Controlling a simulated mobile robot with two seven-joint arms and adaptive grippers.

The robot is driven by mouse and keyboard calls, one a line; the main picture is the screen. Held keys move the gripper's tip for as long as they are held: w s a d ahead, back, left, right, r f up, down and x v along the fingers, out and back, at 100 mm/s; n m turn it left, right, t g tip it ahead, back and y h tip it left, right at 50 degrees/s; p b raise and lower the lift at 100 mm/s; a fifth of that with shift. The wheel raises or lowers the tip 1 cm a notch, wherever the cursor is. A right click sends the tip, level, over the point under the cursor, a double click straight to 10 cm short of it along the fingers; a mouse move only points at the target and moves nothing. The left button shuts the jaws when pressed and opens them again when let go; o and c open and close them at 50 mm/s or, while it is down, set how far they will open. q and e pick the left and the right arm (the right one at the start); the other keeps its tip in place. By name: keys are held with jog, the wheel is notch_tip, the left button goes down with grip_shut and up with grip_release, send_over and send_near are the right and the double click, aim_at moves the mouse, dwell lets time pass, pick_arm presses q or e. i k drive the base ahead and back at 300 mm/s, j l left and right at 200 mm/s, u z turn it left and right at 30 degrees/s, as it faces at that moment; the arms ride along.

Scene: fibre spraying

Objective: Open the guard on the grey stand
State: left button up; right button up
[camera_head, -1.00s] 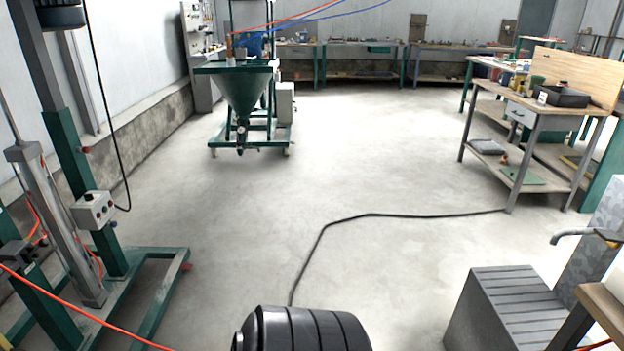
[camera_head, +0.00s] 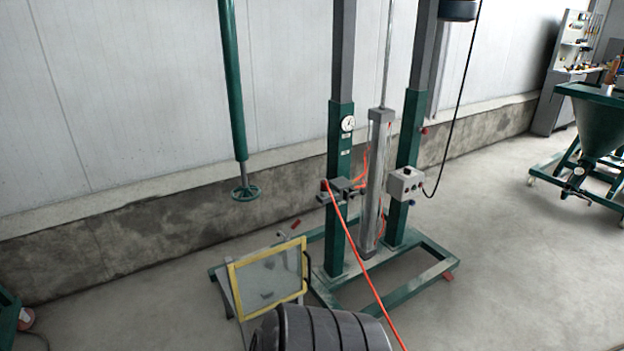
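A guard with a yellow frame and a clear pane (camera_head: 267,279) stands low beside the left foot of a stand with green and grey posts (camera_head: 340,180). The guard leans on a grey support and has a dark handle on its right edge. Whether it is open or shut is not clear. Neither of my grippers is in view. A dark ribbed part of my own body shows at the bottom middle, just below the guard.
An orange hose (camera_head: 368,268) runs from the stand down to the floor. A green hopper (camera_head: 597,120) stands at the far right. The floor between stand and hopper is clear.

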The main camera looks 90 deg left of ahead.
aim_at(302, 240)
jog(key=u, duration=3.1)
